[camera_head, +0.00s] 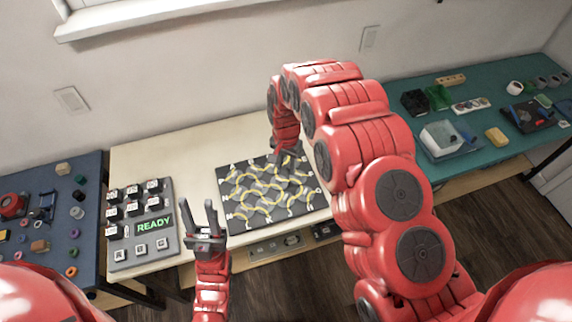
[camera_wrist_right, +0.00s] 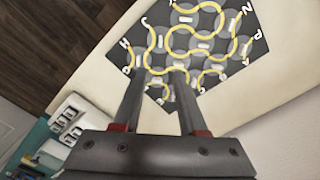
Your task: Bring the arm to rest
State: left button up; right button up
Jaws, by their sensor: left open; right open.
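My right arm arches up from the lower right in the head view and bends down over the back of the dark board (camera_head: 232,212). My right gripper (camera_head: 288,156) is partly hidden by the arm there. In the right wrist view, my right gripper (camera_wrist_right: 157,78) is open and empty, its two fingers apart in front of the board (camera_wrist_right: 262,44) with yellow curved tracks and white letters. I cannot tell how high it is above the board. My left gripper (camera_head: 200,217) is open and empty, fingers up, left of the board and near the table's front edge.
A panel (camera_head: 122,262) with a green READY display stands left of the board on the cream table (camera_head: 190,150). A blue table (camera_head: 92,172) with small parts is at far left. A teal table (camera_head: 480,162) with a clear bin and tools is at right.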

jog(key=shift+r, duration=0.3)
jog(key=shift+f, duration=0.1)
